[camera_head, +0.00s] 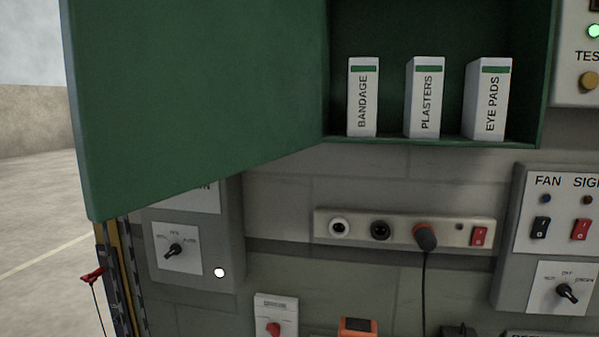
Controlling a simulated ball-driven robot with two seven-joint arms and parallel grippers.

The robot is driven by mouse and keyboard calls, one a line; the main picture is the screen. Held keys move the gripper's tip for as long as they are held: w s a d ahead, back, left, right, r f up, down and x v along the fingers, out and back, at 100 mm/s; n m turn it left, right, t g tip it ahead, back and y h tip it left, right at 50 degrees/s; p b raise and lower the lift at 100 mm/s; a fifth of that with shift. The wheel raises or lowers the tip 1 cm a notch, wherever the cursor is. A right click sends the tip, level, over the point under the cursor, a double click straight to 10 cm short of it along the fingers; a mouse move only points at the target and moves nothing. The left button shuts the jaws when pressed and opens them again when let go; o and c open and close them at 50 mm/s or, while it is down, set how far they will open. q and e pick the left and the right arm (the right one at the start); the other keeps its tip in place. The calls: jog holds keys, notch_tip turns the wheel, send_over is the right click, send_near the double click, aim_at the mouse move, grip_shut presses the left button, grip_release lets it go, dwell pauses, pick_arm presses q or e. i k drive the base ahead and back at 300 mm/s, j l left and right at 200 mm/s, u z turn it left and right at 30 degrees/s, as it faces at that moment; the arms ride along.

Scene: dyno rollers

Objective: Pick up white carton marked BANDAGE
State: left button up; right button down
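The white carton marked BANDAGE (362,98) stands upright at the left inside an open green wall cabinet (435,142). It has a green band near its top, and its lettering runs vertically. A white carton marked PLASTERS (424,98) stands to its right, with a gap between them. A white carton marked EYE PADS (488,98) stands farther right. Neither of my grippers shows in the head view.
The cabinet's green door (200,90) hangs open to the left, reaching out towards me. Below are a socket strip (400,228) with a plugged-in black cable, and grey control panels at left (195,262) and right (507,240). Open floor (35,210) shows at far left.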

aim_at(362, 84)
jog(key=j+z, duration=0.4)
jog(key=j, duration=0.15)
jog(key=j+z, duration=0.4)
jog(key=j, duration=0.15)
jog(key=j+z, duration=0.4)
jog(key=j, duration=0.15)
jog(key=l, duration=0.45)
jog(key=i, duration=0.05)
